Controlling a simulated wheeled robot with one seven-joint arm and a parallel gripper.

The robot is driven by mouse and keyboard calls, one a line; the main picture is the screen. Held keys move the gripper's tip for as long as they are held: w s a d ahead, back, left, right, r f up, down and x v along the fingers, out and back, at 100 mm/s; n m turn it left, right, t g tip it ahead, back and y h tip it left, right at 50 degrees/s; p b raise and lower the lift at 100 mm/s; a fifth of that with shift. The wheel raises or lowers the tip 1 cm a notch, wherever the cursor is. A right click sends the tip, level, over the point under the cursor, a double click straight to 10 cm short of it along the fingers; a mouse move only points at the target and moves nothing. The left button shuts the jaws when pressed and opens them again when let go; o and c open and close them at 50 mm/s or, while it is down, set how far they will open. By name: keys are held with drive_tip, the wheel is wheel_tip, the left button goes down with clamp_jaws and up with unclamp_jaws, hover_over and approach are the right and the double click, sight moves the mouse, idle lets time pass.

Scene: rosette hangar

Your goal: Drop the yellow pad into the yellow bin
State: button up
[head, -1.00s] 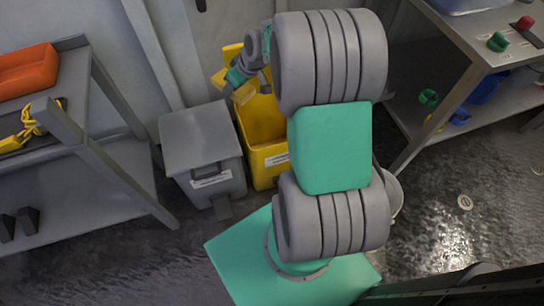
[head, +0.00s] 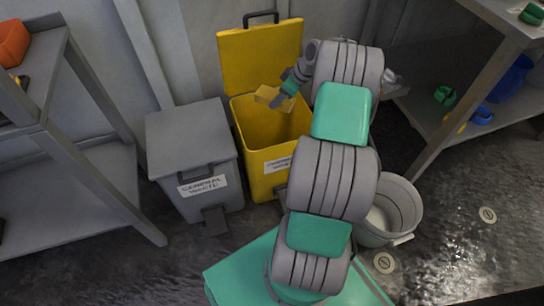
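The yellow bin (head: 262,172) stands against the wall with its lid (head: 258,58) raised and its mouth open. The yellow pad (head: 268,95) is at my gripper (head: 281,98), which appears shut on it, seen small and partly hiding it. In the picture the pad lies over the back part of the bin's opening. Its exact height above the rim cannot be told. The bin's right side is partly hidden by my arm.
A closed grey general waste bin (head: 195,150) stands just left of the yellow bin. A white bucket (head: 395,205) is on the floor to the right. Shelving (head: 85,190) stands at left and a bench (head: 480,75) at right.

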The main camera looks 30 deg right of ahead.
drive_tip(key=shift+f, duration=0.35)
drive_tip(key=o, duration=1.3)
drive_tip(key=p+v, duration=0.2)
drive_tip(key=v, duration=0.6)
drive_tip(key=shift+p, duration=0.4)
drive_tip(key=shift+w, duration=0.1)
